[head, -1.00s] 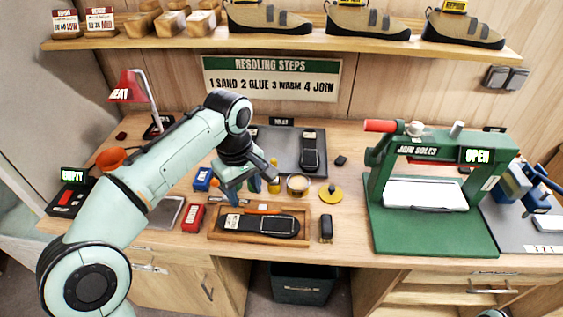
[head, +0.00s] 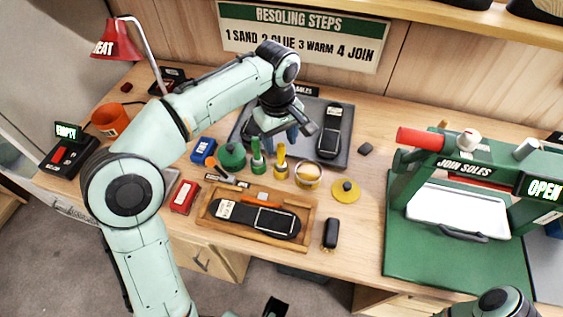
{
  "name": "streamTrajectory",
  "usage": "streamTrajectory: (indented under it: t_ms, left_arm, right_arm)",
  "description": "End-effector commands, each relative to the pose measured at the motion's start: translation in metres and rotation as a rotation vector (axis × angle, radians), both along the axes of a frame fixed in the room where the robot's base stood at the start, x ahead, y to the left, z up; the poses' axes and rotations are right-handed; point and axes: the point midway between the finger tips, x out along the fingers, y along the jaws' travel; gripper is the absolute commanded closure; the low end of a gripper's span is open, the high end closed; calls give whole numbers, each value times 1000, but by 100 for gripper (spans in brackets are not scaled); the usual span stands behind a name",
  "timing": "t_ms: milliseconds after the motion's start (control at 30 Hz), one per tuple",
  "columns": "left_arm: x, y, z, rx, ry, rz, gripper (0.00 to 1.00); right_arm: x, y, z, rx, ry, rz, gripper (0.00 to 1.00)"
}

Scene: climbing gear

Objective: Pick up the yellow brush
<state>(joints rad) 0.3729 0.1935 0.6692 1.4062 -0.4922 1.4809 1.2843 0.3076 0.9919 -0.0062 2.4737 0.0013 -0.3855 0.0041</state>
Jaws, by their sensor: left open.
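The yellow brush (head: 281,160) stands upright on the bench, its handle pointing up. A green brush (head: 257,156) stands just left of it, and an open round tin (head: 308,175) sits just right of it. My left gripper (head: 280,136) is open and empty. My right gripper is not visible; only part of my right arm shows at the bottom right.
A green pot (head: 232,156) and a blue box (head: 203,151) are to the left. A wooden tray (head: 208,213) with a black sole lies in front. A yellow disc (head: 345,190) and black brush (head: 331,233) are to the right. The green press (head: 455,260) stands further right.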

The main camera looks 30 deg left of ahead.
Motion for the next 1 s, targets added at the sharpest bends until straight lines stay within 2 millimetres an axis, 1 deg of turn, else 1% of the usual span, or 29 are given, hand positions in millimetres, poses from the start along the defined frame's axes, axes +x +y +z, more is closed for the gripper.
streamTrajectory:
  t_ms: [33,167,267,400,500,633,833,867,900,1000]
  left_arm:
    - [0,0,-8,0,1,1,46]
    - [0,0,-15,-1,-1,1,46]
    - [1,0,-24,0,1,1,46]
    - [2,1,-46,-2,3,1,46]
    - [3,1,-59,-1,2,1,46]
    - [3,1,-66,-1,0,2,46]
    - [3,0,-65,-1,-2,2,46]
    - [3,0,-65,-1,-2,2,56]
    - [3,0,-65,-1,-2,1,69]
    - [3,0,-65,-1,-2,1,100]
  right_arm:
    - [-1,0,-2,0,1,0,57]
    - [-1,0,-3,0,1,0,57]
    - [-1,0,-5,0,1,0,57]
    - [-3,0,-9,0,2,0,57]
    - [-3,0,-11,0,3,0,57]
    - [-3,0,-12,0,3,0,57]
    - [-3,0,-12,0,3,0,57]
    - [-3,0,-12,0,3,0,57]
    - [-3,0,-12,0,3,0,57]
    - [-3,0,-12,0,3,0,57]
